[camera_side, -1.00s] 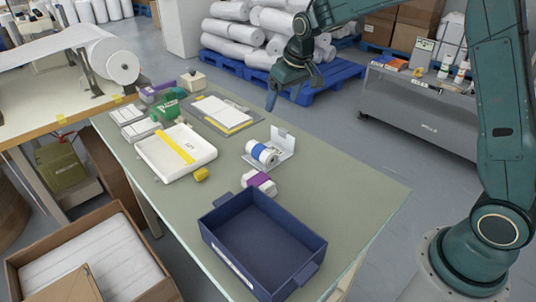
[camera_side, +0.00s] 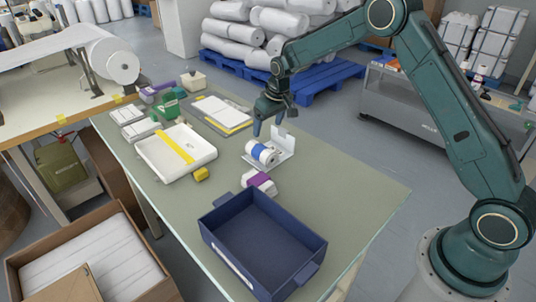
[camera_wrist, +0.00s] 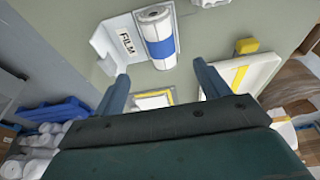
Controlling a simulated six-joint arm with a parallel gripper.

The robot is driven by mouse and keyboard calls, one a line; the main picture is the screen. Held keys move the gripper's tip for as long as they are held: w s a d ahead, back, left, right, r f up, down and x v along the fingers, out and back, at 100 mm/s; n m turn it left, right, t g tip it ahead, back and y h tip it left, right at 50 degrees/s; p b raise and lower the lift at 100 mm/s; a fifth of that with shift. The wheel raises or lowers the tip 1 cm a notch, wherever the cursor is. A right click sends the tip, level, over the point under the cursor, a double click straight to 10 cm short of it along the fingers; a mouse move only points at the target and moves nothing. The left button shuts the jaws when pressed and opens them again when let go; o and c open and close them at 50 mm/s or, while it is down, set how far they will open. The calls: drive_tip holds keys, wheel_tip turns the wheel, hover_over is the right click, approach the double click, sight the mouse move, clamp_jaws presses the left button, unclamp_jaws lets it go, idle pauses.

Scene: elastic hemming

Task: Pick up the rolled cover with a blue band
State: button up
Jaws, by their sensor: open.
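The rolled cover with a blue band (camera_side: 262,154) is a white roll lying on a white angled holder (camera_side: 284,158) on the green table. In the wrist view the white roll with its blue band (camera_wrist: 161,46) lies on the holder labelled FILM (camera_wrist: 121,44). My gripper (camera_side: 268,130) is above the table just behind the roll and higher than it, fingers pointing down. In the wrist view its two fingers (camera_wrist: 162,88) are spread apart, and the roll shows beyond the gap between them. Nothing is between the fingers.
A roll with a purple band (camera_side: 259,183) lies in front of the holder. A blue bin (camera_side: 313,239) stands at the table's front. A white tray with a yellow strip (camera_side: 150,152) and a yellow block (camera_side: 201,175) lie to the left. The table's right side is clear.

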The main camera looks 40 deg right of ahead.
sight(262, 147)
drive_tip(key=shift+x, duration=3.95)
drive_tip(key=shift+x, duration=2.55)
drive_tip(key=shift+s, duration=0.2)
drive_tip(key=c, duration=1.1)
